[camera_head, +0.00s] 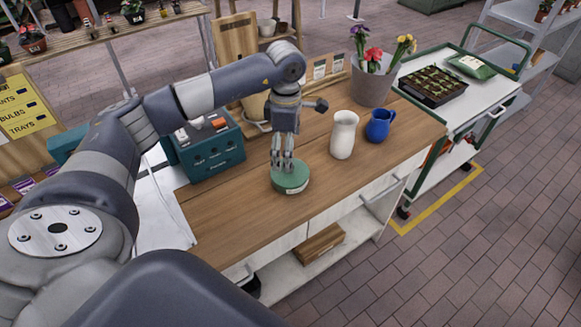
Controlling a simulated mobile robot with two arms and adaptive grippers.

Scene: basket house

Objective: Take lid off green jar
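A low round jar with a green lid (291,180) stands on the wooden tabletop (240,213) near its front left part. A light label shows on its side. My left gripper (283,164) comes down from above with its fingers at the far edge of the lid's top. The fingers look close to or touching the lid; I cannot tell whether they grip anything. My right gripper is not in view.
A white vase (343,135) and a blue jug (379,126) stand to the right of the jar. A grey flower pot (372,82) is behind them. A teal box (212,152) stands at the left. The tabletop in front of the jar is clear.

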